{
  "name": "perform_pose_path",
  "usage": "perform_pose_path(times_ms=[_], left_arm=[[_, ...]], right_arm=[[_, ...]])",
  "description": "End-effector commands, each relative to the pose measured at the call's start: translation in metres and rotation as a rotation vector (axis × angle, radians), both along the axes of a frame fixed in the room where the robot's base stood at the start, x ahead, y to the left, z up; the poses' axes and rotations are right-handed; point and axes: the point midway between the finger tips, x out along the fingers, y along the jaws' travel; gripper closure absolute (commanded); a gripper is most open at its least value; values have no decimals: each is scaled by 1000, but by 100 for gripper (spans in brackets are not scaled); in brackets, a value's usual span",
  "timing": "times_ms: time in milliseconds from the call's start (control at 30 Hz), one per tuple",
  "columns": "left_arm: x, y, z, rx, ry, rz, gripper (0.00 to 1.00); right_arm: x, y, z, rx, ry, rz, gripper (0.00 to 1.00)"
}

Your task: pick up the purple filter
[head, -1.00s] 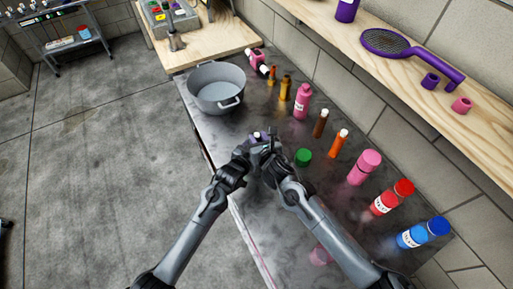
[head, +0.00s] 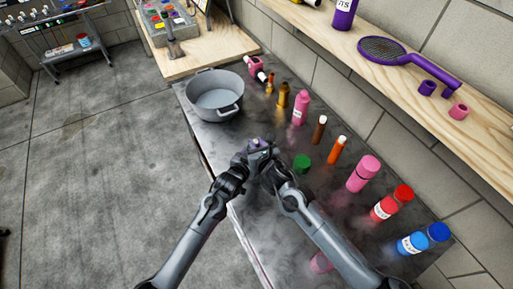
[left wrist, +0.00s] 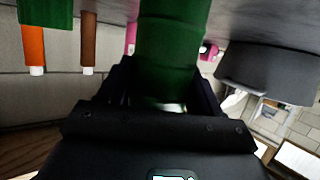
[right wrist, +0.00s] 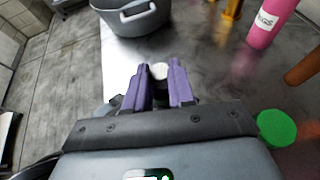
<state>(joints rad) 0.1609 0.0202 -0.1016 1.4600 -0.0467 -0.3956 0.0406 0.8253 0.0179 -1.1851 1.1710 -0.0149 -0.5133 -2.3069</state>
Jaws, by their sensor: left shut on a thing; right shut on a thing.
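My left gripper (head: 246,160) and right gripper (head: 262,151) meet close together above the dark bench, with a little purple showing at their tips. In the left wrist view, which is upside down, my left gripper is shut on a green cylinder (left wrist: 172,45) with a whitish end. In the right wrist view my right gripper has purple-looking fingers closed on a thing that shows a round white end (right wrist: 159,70). I cannot tell whether both hold the same thing. A purple bottle (head: 344,14) stands there too.
A green cap-like top (head: 302,163) is right of the grippers. Pink (head: 363,173), red (head: 385,207), blue (head: 411,243), orange (head: 337,150) and brown (head: 319,130) bottles line the bench (head: 225,134). A grey pot (head: 215,96) stands at its far end. A purple racket-like thing (head: 388,49) lies on the shelf.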

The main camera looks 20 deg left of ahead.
Motion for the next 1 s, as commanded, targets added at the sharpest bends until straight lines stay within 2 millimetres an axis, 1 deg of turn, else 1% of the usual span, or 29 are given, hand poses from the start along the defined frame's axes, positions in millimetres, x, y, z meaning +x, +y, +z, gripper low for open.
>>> perform_pose_path(times_ms=[133,233,500,700,833,1000], left_arm=[[0,0,-1,0,2,0,70],[0,0,-1,0,2,0,70],[0,0,-1,0,2,0,70],[0,0,-1,0,2,0,70],[0,0,-1,0,2,0,70],[0,0,-1,0,2,0,70]], right_arm=[[1,0,18,1,-3,0,100],[1,0,37,2,-5,1,100],[1,0,100,2,-7,1,100],[1,0,141,2,-5,0,100],[0,0,159,1,-4,1,100],[0,0,173,2,-2,0,100]])
